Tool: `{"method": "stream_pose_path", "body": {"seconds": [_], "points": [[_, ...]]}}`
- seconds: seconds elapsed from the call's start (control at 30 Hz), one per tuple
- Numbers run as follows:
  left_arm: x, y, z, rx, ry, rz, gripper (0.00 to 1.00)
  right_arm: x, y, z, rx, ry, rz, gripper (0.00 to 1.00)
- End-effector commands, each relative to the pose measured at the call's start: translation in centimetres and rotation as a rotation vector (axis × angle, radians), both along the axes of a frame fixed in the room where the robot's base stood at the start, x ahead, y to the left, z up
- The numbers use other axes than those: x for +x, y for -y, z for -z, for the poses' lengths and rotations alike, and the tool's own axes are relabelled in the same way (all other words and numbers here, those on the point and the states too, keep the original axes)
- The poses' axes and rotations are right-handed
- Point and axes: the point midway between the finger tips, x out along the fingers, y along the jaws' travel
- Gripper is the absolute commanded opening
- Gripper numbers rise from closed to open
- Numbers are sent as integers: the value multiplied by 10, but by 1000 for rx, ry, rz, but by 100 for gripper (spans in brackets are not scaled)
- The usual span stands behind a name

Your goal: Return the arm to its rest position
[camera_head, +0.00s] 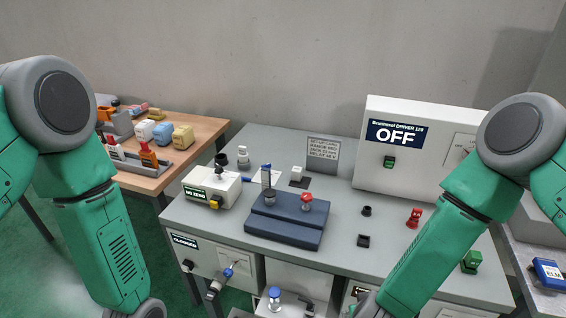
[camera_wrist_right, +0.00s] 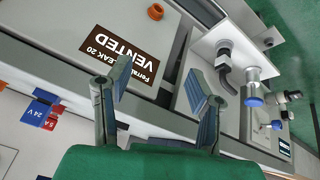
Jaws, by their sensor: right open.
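My right arm (camera_head: 440,240) comes in from the right in the head view and reaches down past the front of the grey table; its gripper is not clear there. In the right wrist view my right gripper (camera_wrist_right: 160,82) is open, with two grey-blue fingers apart and nothing between them. Beyond the fingers is a white panel with a dark label reading VENTED (camera_wrist_right: 128,52). My left arm (camera_head: 95,225) hangs down at the left of the head view, and its gripper is outside the frame.
The grey table (camera_head: 350,225) carries a dark blue block (camera_head: 285,226) with a red knob, a white NO ZERO box (camera_head: 211,187) and a white cabinet reading OFF (camera_head: 420,125). A blue-tipped fitting (camera_wrist_right: 254,92) is right of the fingers. A wooden table (camera_head: 190,160) stands left.

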Motion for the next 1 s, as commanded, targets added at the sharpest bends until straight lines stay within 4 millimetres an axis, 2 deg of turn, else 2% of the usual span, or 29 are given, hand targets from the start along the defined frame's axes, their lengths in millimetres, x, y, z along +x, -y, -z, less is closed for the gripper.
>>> {"method": "stream_pose_path", "body": {"seconds": [0.03,0.1,0.2,0.3,0.47,0.77,1.0], "points": [[-25,-15,3,19,-22,-112,0,-35,17,9,29,-50,-27,48],[-49,-33,3,46,-28,-252,0,-77,36,15,77,-123,-30,48],[-74,-53,1,84,-32,-409,0,-130,60,16,124,-233,-11,48],[-94,-70,-3,120,-30,-529,0,-174,81,11,152,-335,23,48],[-122,-92,-12,174,-24,-686,0,-236,109,-5,172,-488,95,48],[-111,-89,60,170,4,-660,0,-227,104,66,167,-471,68,48],[-103,-84,129,168,29,-625,0,-219,100,136,153,-451,33,48]]}}
